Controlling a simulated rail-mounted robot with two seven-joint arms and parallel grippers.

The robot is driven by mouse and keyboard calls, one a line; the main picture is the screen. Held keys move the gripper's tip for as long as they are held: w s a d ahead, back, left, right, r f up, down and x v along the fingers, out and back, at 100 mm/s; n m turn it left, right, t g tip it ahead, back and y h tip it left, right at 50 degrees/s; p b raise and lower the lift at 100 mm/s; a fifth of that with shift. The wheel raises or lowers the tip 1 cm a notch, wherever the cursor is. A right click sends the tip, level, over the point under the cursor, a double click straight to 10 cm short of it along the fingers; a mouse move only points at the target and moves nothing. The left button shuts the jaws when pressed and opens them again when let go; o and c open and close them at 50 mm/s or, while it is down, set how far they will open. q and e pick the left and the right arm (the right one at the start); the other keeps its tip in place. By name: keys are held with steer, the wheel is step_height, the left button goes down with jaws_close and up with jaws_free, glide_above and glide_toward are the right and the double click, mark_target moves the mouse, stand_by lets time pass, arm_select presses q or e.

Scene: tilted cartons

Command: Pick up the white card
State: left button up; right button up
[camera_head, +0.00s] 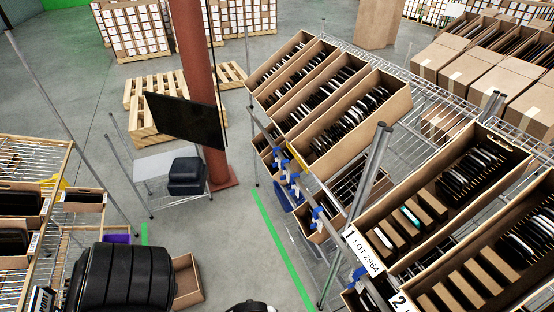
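Thin dark and white-edged cards stand in rows in the tilted cartons at the right. Several pale cards (488,157) show among dark ones in the carton (459,126) labelled "1 LOT 2964" (363,251). A small white and teal piece (410,216) stands between brown dividers in the same carton. I cannot tell which of these is the white card. Neither of my grippers shows in this view.
More tilted cartons (405,101) stand on a wire rack, beside metal posts (370,178). A red-brown column (200,90) with a dark screen (186,121) stands mid-left. Wooden pallets (158,88) lie behind. Grey floor (220,240) is open left of the green line (284,251).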

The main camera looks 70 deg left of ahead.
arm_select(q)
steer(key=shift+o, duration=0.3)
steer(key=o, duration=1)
